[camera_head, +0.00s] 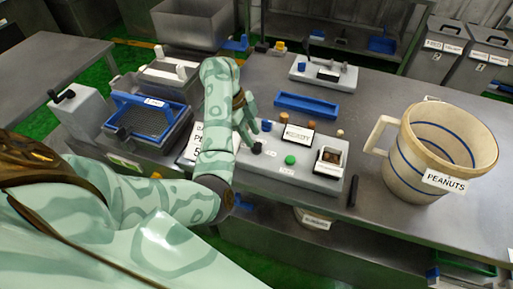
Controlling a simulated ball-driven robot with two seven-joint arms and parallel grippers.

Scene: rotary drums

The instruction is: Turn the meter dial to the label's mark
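A grey machine panel (310,181) sits on the metal table, partly hidden behind my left arm. On its face are a black knob (257,148), which looks like the dial, a green button (290,160) and a small window with brown contents (330,157). A white label (286,169) is below the button; its writing and any mark are too small to read. My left gripper (251,134) points down just above the black knob. Its two pale fingers look slightly apart, with nothing seen between them; contact with the knob cannot be told. My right gripper is out of view.
A large cream jug labelled PEANUTS (433,160) stands at the right. A blue tray (306,105) and a second grey panel (324,75) lie behind the first panel. A machine with a blue frame (145,115) is at the left.

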